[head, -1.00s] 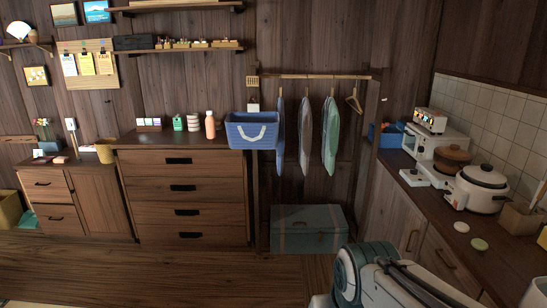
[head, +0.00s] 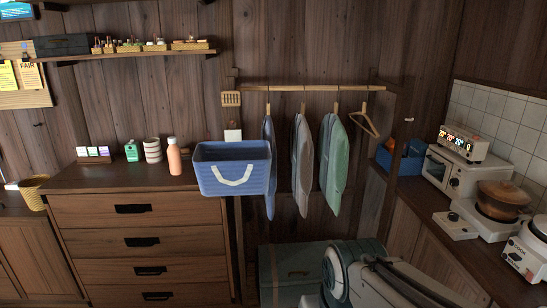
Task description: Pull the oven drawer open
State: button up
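A small white toaster oven (head: 437,168) stands on the counter at the right, against the tiled wall, with a dark window and a knob on its front. I cannot make out an oven drawer on it. A wooden dresser (head: 77,225) at the left has several drawers, all shut, each with a black handle (head: 133,209). My arm shows at the bottom right, pale and teal. My gripper is out of view.
A blue basket (head: 230,170) juts from the dresser's right end. Garments (head: 335,155) hang from a rail over a teal chest (head: 285,265). A brown pot (head: 502,200) sits on a burner on the counter (head: 430,208).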

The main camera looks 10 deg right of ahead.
aim_at(440, 177)
jog(key=z, duration=0.35)
jog(key=i, duration=1.6)
jog(key=z, duration=0.8)
jog(key=i, duration=0.9)
jog(key=z, duration=0.2)
